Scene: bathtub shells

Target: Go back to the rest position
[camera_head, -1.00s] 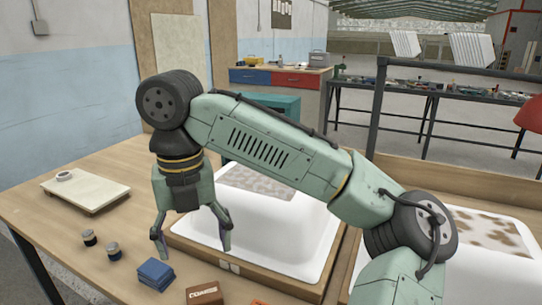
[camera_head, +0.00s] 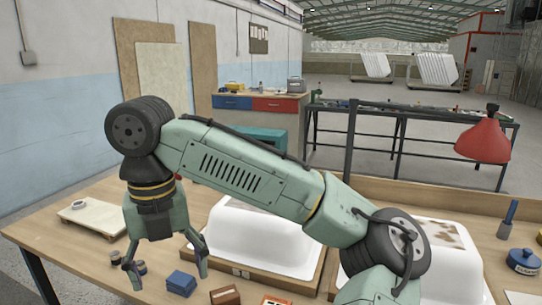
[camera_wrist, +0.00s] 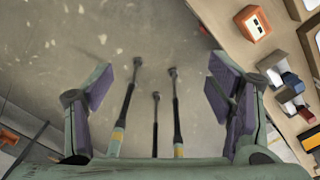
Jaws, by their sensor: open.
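My gripper (camera_head: 167,268) hangs down from my arm near the table's front left in the head view. Its two fingers are spread apart with nothing between them. Grey floor shows behind the pads, with the table's edge at the right. Several thin dark rods, two with yellow bands, stand between the fingers in that view; I cannot tell what they are.
Two white tub shells (camera_head: 262,238) (camera_head: 455,265) sit on the wooden table (camera_head: 85,225). A pale board (camera_head: 98,218), small dark jars (camera_head: 115,258), a brown box (camera_head: 225,296), a blue pot (camera_head: 523,261) and a red lamp (camera_head: 483,142) are around them. The wrist view shows an orange block (camera_wrist: 252,23).

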